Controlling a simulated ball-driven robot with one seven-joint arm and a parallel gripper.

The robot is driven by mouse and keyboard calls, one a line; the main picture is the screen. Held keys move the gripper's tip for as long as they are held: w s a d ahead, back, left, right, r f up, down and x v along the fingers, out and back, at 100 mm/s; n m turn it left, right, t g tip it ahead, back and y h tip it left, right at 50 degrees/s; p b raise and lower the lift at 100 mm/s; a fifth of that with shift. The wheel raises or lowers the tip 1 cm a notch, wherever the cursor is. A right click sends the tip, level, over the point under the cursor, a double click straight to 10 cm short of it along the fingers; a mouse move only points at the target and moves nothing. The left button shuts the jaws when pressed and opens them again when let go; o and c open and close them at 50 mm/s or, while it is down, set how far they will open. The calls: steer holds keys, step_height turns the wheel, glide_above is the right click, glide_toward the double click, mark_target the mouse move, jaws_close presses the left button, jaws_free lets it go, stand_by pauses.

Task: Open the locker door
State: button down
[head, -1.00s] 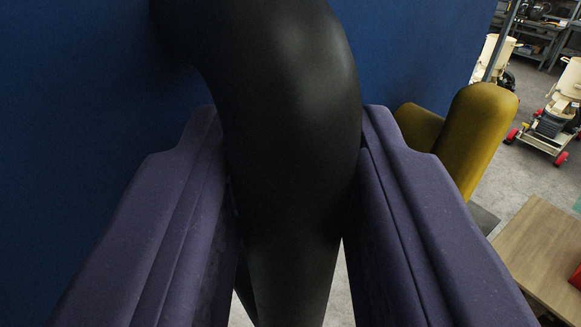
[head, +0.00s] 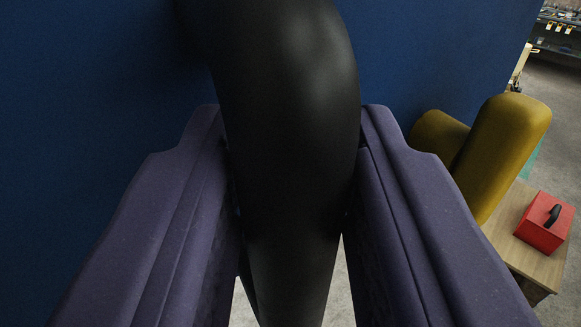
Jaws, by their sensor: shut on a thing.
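A blue panel (head: 90,80), which looks like the locker door, fills the upper left and back of the view. A thick black curved handle (head: 290,120) comes off it and runs down through the middle of the picture. My gripper (head: 290,150) has its two purple fingers on either side of this handle and is shut on it. The handle's lower end and the door's edges near it are partly hidden by the fingers. I cannot tell from this view how far the door stands open.
A yellow rounded object (head: 505,140) stands out beside the blue panel on the right. Beyond it is a wooden table (head: 510,215) with a red box (head: 546,222) with a black handle on it. Grey floor shows at the far right, with shelving (head: 560,35) at the back.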

steer(key=c, duration=0.9)
jaws_free()
steer(key=shift+c, duration=0.2)
steer(key=s, duration=0.8)
steer(key=shift+a, duration=0.1)
